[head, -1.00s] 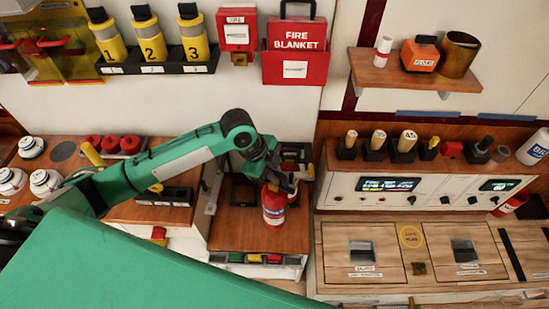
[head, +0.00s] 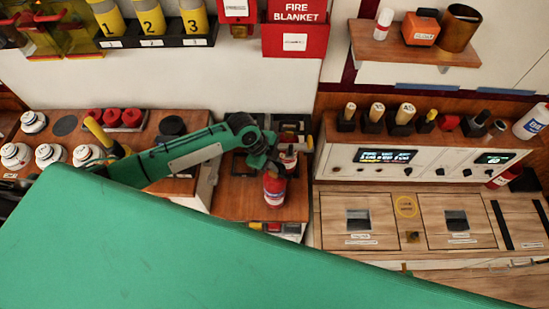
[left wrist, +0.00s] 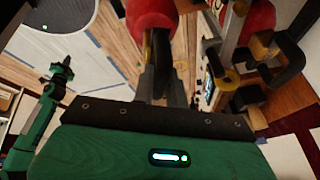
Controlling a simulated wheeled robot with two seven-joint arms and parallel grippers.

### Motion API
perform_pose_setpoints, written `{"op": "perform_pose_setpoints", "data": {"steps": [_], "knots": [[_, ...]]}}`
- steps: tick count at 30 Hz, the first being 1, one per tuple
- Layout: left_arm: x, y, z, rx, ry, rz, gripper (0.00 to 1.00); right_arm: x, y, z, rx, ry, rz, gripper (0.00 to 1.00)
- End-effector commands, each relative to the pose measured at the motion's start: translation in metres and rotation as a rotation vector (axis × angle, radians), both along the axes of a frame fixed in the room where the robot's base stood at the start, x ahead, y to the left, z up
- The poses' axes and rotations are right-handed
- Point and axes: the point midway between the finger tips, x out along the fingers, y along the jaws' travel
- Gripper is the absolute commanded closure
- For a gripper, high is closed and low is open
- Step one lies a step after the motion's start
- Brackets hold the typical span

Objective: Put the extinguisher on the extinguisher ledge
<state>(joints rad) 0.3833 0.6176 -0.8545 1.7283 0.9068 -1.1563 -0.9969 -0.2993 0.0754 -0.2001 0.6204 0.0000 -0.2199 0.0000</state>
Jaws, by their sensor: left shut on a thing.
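A small red extinguisher (head: 274,188) with a pale label hangs upright at my left gripper (head: 268,165), over or on a wooden ledge (head: 230,203). Whether its base touches the wood cannot be told. In the left wrist view, the gripper (left wrist: 160,85) is shut on the extinguisher's neck area, with its red body (left wrist: 152,12) beyond the fingers. A second red and white object (head: 288,157) stands just behind, partly hidden by the gripper. My right gripper is not in view.
A panel with lit displays (head: 386,156) stands close right of the wooden ledge. White-capped jars (head: 50,155) and red knobs (head: 122,117) are on the left counter. A fire blanket box (head: 295,42) hangs above. My green body covers the foreground.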

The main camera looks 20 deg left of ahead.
Motion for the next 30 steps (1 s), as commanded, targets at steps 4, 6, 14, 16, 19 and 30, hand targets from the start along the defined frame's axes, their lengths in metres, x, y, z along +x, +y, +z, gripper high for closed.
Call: {"op": "perform_pose_setpoints", "data": {"steps": [4, 6, 14, 16, 19, 30], "knots": [[0.002, -0.001, 0.004, -0.005, -0.007, 0.0, 1.0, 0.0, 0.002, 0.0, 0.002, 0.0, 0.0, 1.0], [0.002, -0.001, 0.003, -0.005, -0.007, 0.0, 1.0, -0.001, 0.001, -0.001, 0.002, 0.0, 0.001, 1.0], [0.0, 0.0, -0.001, 0.0, 0.0, 0.0, 0.64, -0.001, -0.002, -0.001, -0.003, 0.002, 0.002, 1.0], [0.0, 0.0, -0.001, 0.0, 0.0, 0.0, 0.64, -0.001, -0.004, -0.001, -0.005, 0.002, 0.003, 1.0], [0.0, 0.0, 0.0, 0.0, 0.0, 0.0, 0.64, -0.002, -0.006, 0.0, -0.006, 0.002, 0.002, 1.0], [-0.005, 0.022, 0.044, 0.002, -0.005, -0.001, 0.64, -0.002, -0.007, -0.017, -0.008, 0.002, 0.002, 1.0]]}}
